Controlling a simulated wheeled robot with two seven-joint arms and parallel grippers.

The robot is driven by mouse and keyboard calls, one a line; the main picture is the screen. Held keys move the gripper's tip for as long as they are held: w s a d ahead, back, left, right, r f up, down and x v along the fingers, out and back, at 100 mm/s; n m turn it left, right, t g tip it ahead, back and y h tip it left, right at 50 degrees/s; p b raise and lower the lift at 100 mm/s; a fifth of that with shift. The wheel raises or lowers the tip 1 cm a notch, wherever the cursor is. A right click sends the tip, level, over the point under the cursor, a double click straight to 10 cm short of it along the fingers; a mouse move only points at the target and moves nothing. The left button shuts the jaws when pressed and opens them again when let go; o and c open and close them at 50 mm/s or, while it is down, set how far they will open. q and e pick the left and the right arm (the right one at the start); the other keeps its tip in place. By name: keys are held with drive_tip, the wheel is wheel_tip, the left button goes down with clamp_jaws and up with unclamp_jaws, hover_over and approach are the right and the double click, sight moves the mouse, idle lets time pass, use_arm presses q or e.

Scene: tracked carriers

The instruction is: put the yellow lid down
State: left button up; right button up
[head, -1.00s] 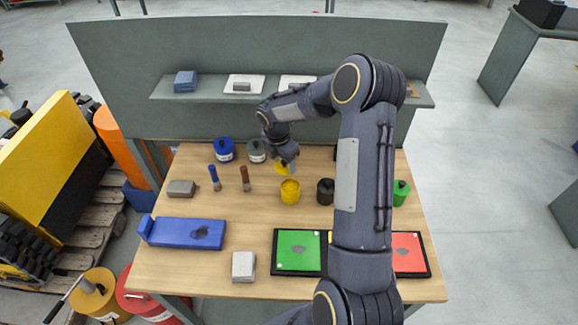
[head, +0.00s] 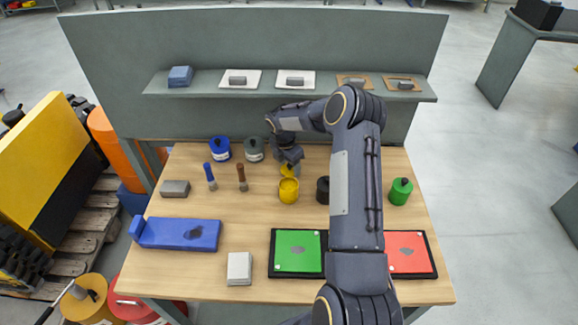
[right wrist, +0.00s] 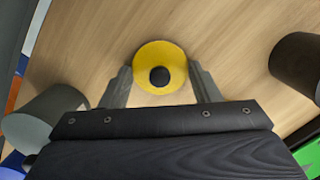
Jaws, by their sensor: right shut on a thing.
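The yellow lid (head: 286,171) is a round disc; in the right wrist view (right wrist: 143,58) it shows a dark round knob at its centre. My right gripper (right wrist: 160,85) is shut on the lid, with one finger on each side of it. In the head view the right gripper (head: 288,163) and lid are just behind the open yellow pot (head: 289,192). I cannot tell whether the lid touches the table (head: 225,202). The left gripper is not in view.
Blue (head: 220,150) and grey (head: 254,151) pots stand to the left of the gripper. A black pot (head: 322,190) and green pot (head: 400,192) stand to the right. Blue (head: 209,177) and brown (head: 242,178) upright pieces are left of the yellow pot. Bare wood lies in front of it.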

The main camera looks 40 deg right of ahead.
sight(286, 172)
drive_tip(key=shift+f, duration=0.1)
drive_tip(key=o, duration=1)
drive_tip(key=shift+o, duration=0.2)
wheel_tip(286, 172, up, 8)
drive_tip(key=a+p, duration=0.1)
drive_tip(key=p, duration=0.3)
drive_tip(key=shift+f, duration=0.15)
drive_tip(key=shift+a, duration=0.1)
